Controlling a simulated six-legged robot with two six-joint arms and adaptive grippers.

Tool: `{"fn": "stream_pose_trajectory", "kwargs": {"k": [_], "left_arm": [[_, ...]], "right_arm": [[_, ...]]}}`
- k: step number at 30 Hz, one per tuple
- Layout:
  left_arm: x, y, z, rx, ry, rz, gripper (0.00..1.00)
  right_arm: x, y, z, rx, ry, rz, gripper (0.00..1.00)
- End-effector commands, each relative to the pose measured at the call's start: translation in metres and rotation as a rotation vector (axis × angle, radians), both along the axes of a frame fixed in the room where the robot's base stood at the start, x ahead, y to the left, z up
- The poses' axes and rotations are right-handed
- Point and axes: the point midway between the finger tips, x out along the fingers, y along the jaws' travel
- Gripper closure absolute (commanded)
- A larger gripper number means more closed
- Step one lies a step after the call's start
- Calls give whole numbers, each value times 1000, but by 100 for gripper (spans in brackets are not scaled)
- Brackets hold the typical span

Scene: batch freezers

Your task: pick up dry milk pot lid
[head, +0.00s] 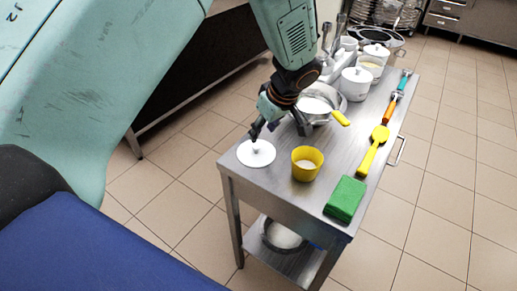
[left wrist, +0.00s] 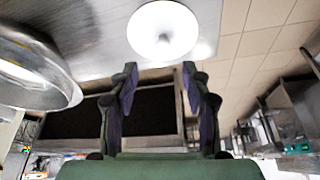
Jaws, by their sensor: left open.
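The white round lid (head: 256,153) with a small knob lies flat on the near left corner of the steel table. It also shows in the left wrist view at the top centre, ahead of the fingertips. My left gripper (head: 264,128) is just above and slightly behind the lid in the head view. In the left wrist view, its two fingers (left wrist: 160,78) are apart with nothing between them, and the lid lies beyond them. My right gripper is not in view.
A yellow cup (head: 307,163) stands right of the lid. The table's left edge is close to the lid.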

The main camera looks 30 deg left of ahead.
Motion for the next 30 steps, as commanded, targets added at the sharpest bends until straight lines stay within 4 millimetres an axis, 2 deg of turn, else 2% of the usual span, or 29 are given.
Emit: {"fn": "stream_pose_trajectory", "kwargs": {"k": [16,26,30], "left_arm": [[6,23,-64,-1,2,1,52],[10,25,-68,-1,0,0,52],[10,25,-68,-1,0,0,64]], "right_arm": [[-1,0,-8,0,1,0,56],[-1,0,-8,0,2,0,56],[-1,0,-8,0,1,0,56]]}}
